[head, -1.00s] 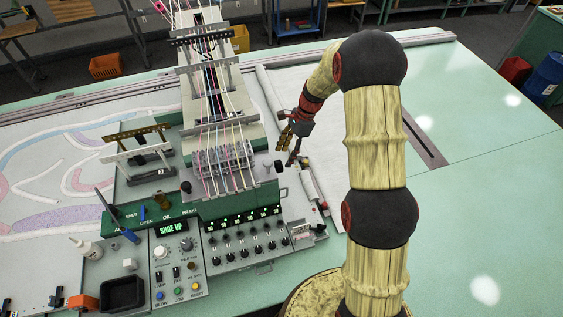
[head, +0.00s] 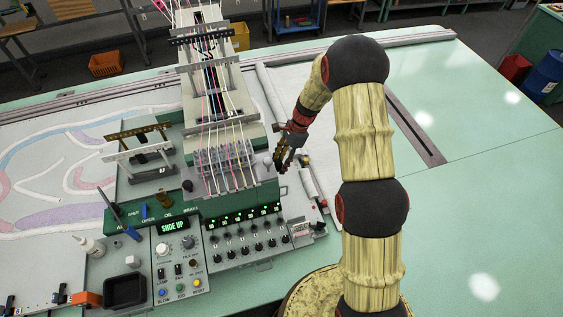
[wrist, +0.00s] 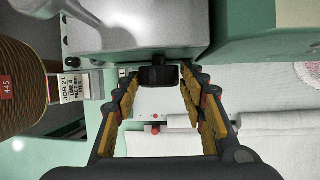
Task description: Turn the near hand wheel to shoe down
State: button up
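A black hand wheel (wrist: 158,76) sticks out from the side of a grey housing (wrist: 145,38) in the wrist view. My gripper (wrist: 162,92) is open, with one finger on each side of the wheel; I cannot tell whether either finger touches it. In the head view my gripper (head: 281,162) is at the right side of the tufting head and mostly hides the wheel. The green display (head: 174,226) on the control box reads SHOE UP.
Threads run over the tufting head (head: 222,160). A panel of black knobs (head: 243,240) stands in front. A white roll (head: 309,186) lies right of the gripper. A brown cone (wrist: 22,85) and job tag (wrist: 76,88) are at left. The green table at right is clear.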

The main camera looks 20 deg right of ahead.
jog(key=c, duration=0.6)
jog(key=shift+c, duration=0.6)
